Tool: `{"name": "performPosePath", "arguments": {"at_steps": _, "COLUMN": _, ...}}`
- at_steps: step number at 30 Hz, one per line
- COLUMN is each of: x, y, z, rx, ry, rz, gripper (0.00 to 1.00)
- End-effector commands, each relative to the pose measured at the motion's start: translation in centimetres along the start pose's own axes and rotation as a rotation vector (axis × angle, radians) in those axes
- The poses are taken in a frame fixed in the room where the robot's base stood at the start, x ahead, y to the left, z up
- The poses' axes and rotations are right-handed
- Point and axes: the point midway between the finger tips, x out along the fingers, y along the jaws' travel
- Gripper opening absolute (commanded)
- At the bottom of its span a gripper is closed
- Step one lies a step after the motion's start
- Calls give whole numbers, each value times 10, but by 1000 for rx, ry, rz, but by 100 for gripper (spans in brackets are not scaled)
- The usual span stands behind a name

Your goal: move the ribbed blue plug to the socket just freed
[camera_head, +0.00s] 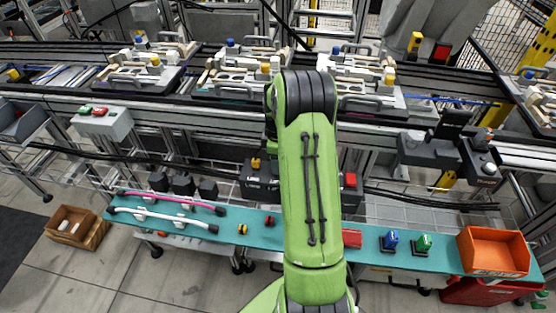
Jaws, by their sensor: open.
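A blue plug-like piece (391,239) stands upright in a dark base on the teal shelf, right of my green arm. It is the likeliest ribbed blue plug, but its ribs are too small to make out. A green piece (423,242) stands in a similar base beside it. Smaller blue caps (335,50) show on the pallet fixtures at the back. I cannot tell which socket was just freed. My arm rises through the middle of the view and hides part of the shelf and fixtures. My gripper is not visible.
An orange bin (493,251) stands at the shelf's right end. Pink and white tubes (165,212) lie at its left. Pallets with wooden-coloured parts (235,75) line the conveyor behind. A dark device (440,150) stands at right. The teal shelf (340,228) has bare stretches.

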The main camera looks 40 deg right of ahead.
Motion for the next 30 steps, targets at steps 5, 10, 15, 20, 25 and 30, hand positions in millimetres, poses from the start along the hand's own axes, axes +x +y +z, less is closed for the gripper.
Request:
{"name": "performPosePath", "arguments": {"at_steps": 5, "x": -4, "y": 0, "z": 0, "rx": 0, "ry": 0, "rz": 1, "gripper": 47}}
{"name": "performPosePath", "arguments": {"at_steps": 10, "x": -41, "y": 1, "z": 0, "rx": -1, "ry": 1, "rz": 5, "gripper": 47}}
{"name": "performPosePath", "arguments": {"at_steps": 15, "x": -92, "y": 1, "z": 0, "rx": 1, "ry": 1, "rz": 5, "gripper": 47}}
{"name": "performPosePath", "arguments": {"at_steps": 20, "x": -132, "y": 0, "z": 0, "rx": 0, "ry": 0, "rz": 3, "gripper": 47}}
{"name": "performPosePath", "arguments": {"at_steps": 25, "x": -155, "y": 0, "z": 0, "rx": 0, "ry": 0, "rz": 1, "gripper": 47}}
{"name": "performPosePath", "arguments": {"at_steps": 30, "x": -158, "y": 0, "z": 0, "rx": 0, "ry": 0, "rz": 0, "gripper": 47}}
